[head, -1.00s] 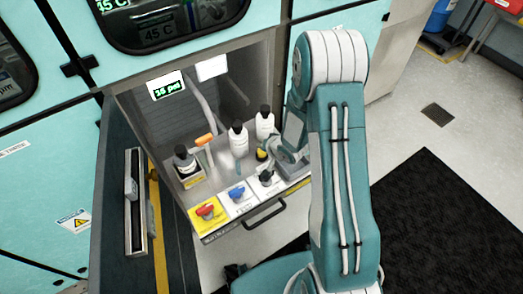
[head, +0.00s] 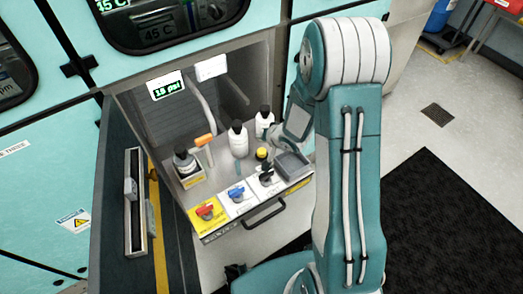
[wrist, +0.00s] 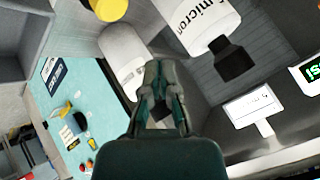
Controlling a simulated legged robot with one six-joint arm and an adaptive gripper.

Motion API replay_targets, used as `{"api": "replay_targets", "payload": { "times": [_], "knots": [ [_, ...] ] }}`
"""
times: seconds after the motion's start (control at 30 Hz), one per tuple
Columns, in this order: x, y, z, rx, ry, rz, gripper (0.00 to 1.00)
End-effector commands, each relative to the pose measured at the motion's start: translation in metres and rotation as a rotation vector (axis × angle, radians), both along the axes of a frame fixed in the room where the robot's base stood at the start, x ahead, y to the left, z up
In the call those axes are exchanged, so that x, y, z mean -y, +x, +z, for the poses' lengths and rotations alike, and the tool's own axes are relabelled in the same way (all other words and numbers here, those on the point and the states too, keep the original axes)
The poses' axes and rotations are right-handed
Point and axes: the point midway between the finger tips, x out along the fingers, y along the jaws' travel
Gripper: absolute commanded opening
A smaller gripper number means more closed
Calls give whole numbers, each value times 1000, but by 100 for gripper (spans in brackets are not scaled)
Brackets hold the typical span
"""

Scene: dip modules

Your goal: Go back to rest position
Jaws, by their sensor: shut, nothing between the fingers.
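My arm (head: 345,170) is raised at the right of the head view, folded over the right side of the open drawer station. My gripper (wrist: 162,78) is shut and empty at the middle of the wrist view. In the head view its fingers are mostly hidden or too small to tell. White bottles with black caps (head: 238,138) (head: 264,122) stand on the tray close to the wrist. A white bottle (wrist: 124,55) lies behind the fingers in the wrist view, and I cannot tell whether they touch.
The tray holds red (head: 205,212), blue (head: 236,194) and black (head: 266,176) knobs, a dark bottle (head: 184,160) and an orange-handled valve (head: 204,141). A drawer handle (head: 264,214) sticks out in front. Open floor and a black mat (head: 440,220) lie to the right.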

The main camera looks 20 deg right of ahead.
Motion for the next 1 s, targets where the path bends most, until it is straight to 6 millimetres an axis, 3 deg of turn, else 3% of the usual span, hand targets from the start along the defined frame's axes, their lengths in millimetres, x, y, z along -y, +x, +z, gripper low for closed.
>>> {"api": "replay_targets", "payload": {
  "times": [0.77, 0.87, 1.0],
  "knots": [
    [1, 0, 3, 3, -10, -2, 0],
    [7, 2, 22, 16, -63, -8, 0],
    [20, -2, 68, 33, -194, -27, 0]
  ]
}}
